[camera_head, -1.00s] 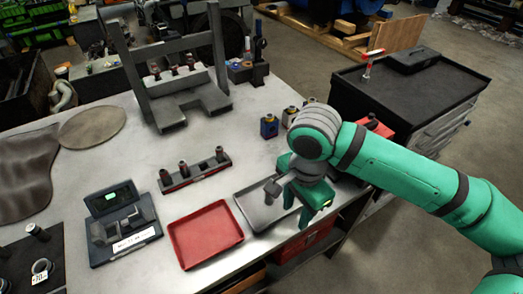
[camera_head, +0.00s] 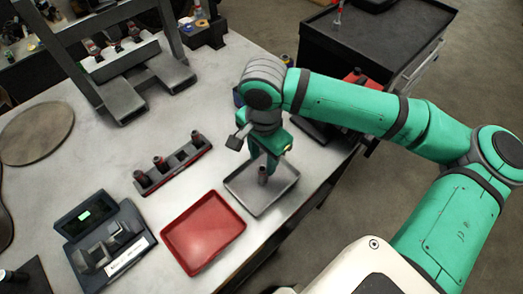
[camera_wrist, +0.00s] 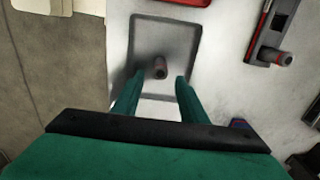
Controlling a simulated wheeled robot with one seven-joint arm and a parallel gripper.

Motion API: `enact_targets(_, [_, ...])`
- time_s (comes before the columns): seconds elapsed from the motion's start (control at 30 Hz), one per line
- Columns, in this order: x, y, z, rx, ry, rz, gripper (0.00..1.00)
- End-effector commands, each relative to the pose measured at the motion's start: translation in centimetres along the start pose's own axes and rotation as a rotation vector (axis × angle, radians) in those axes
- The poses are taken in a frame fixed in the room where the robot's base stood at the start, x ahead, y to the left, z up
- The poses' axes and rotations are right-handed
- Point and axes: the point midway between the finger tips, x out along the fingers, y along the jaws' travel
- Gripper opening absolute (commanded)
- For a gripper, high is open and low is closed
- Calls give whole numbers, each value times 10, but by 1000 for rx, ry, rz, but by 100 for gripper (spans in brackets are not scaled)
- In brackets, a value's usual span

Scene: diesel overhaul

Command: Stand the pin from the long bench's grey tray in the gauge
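The grey tray (camera_head: 240,196) lies on the long bench; the wrist view shows it too (camera_wrist: 140,30). In the wrist view my gripper (camera_wrist: 158,88) is open, a finger on each side of the pin with gaps; contact does not show. The gauge (camera_head: 104,240), a dark unit with a green display, sits at the bench's left front.
A red tray (camera_head: 205,232) lies between the gauge and the grey tray and looks empty. A rack (camera_head: 150,183) with several pins stands behind it. A grey press frame (camera_head: 125,100) is at the back. A black-topped cabinet (camera_head: 395,45) stands to the right.

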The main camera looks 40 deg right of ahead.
Motion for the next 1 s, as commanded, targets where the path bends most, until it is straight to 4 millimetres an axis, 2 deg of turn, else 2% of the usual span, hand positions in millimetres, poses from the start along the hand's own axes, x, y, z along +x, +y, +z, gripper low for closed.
enact_targets(0.5, [48,0,1,-3,0,1,39])
enact_targets(1.0, [56,-1,1,-3,1,0,39])
